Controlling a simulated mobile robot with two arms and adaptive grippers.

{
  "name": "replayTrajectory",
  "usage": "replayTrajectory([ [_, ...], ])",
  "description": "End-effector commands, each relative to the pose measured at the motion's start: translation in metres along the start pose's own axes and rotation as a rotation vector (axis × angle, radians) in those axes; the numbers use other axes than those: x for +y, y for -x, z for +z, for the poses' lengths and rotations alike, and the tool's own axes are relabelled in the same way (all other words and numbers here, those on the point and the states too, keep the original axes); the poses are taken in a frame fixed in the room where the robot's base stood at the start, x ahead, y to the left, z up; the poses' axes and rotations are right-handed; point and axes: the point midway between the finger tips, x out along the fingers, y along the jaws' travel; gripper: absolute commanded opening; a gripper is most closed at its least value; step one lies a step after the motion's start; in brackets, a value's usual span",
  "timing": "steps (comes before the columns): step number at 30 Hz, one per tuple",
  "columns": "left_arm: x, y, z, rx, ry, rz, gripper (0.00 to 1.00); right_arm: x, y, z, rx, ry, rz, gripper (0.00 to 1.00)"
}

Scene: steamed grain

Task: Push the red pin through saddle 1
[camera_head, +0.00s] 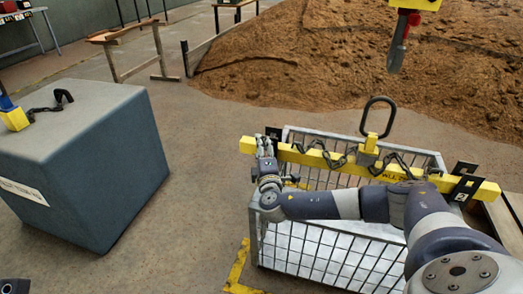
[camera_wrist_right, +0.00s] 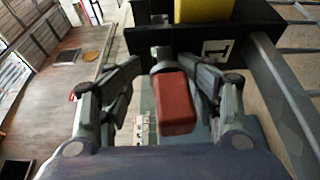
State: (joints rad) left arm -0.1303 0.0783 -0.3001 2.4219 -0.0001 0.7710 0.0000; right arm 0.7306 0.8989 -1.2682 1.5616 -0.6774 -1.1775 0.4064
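The red pin (camera_wrist_right: 177,104) shows its blocky red head in the right wrist view, in front of the black saddle 1 (camera_wrist_right: 222,50), marked "1". A grey metal part sits behind the head, at the saddle. My right gripper (camera_wrist_right: 161,65) has its fingers spread on either side of the pin, with a visible gap at the left finger. Contact on the right side is unclear. In the head view my right gripper (camera_head: 266,165) is at the left end of the yellow beam (camera_head: 235,147), just in front of saddle 1 (camera_head: 273,133). The pin cannot be made out there. My left gripper is not identifiable.
The beam lies over a wire cage (camera_head: 437,160), with a chain and a lifting ring (camera_head: 378,116). A second black saddle (camera_head: 466,184) is at its right end. A hook (camera_head: 397,55) hangs above. A large grey block (camera_head: 90,160) stands left, with open floor between.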

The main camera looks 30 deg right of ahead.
Motion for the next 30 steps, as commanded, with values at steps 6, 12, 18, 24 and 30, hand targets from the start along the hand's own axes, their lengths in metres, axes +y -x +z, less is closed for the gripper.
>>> replayTrajectory([
  [6,0.000,-0.001,-0.001,0.004,-0.001,0.001,0.40,-0.002,0.005,0.008,-0.017,0.008,-0.001,0.50],
  [12,0.000,-0.001,-0.001,0.005,-0.001,0.002,0.40,-0.003,0.039,0.004,-0.006,0.005,-0.005,0.50],
  [18,0.000,-0.001,-0.001,0.005,-0.001,0.002,0.40,-0.002,0.082,0.002,-0.002,0.003,-0.004,0.50],
  [24,0.000,-0.001,-0.001,0.005,0.000,0.002,0.40,0.000,0.111,0.000,-0.001,0.002,0.000,0.50],
  [30,0.000,-0.001,-0.001,0.005,0.000,0.002,0.40,0.001,0.120,0.000,-0.001,0.001,0.001,0.50],
])
